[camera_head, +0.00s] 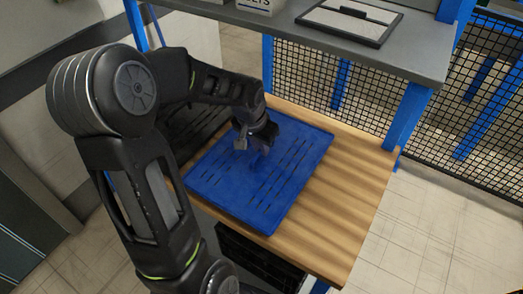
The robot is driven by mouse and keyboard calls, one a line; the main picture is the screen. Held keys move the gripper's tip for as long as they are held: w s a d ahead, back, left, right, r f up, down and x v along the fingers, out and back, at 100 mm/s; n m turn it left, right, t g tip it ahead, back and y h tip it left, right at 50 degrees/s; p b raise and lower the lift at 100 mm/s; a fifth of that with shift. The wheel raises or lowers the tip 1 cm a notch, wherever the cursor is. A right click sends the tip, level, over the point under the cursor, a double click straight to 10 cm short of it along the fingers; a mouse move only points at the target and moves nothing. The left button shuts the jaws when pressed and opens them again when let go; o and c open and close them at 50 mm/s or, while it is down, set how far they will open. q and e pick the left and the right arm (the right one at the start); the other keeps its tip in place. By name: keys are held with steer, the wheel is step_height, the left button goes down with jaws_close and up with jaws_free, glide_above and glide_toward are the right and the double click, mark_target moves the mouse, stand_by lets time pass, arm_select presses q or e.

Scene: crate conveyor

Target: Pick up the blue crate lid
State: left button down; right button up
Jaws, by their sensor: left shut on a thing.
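The blue crate lid (275,189) is a flat, slotted rectangle over the wooden table top (345,200) in the camera_head view. My left gripper (257,151) is above the middle of the lid, shut on a raised blue part at its centre. My arm covers the lid's upper left area. I cannot tell whether the lid touches the table. My right gripper is not in view.
A dark slotted crate or lid (196,127) lies to the left, partly behind my arm. A grey shelf (350,45) with a framed board (348,20) crosses above the table's back. Blue posts (408,115) and black mesh fencing (470,80) stand behind. Bare wood shows on the right.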

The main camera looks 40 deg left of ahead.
arm_select(q)
step_height(320, 180, up, 10)
steer(key=b, duration=0.1)
steer(key=shift+f, duration=0.2)
stand_by(0.7)
